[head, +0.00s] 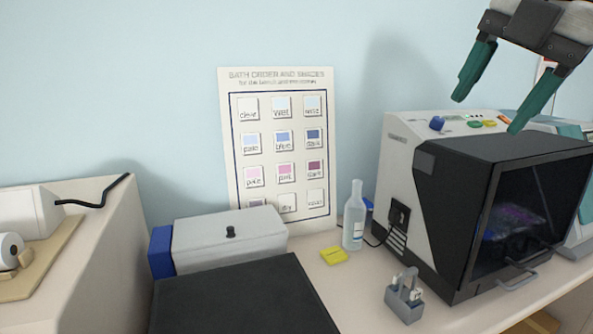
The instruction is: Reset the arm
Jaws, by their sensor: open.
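My gripper (497,97) is at the top right of the head view. Its two green fingers are spread apart and point downward, with nothing between them. It appears above the black and white machine (410,157), in front of the wall. Part of the arm behind the gripper is cut off by the picture's edge.
A white chart (237,190) with colour swatches leans against the wall. A grey-lidded box (228,241) and a dark flat surface (240,302) are at centre left.

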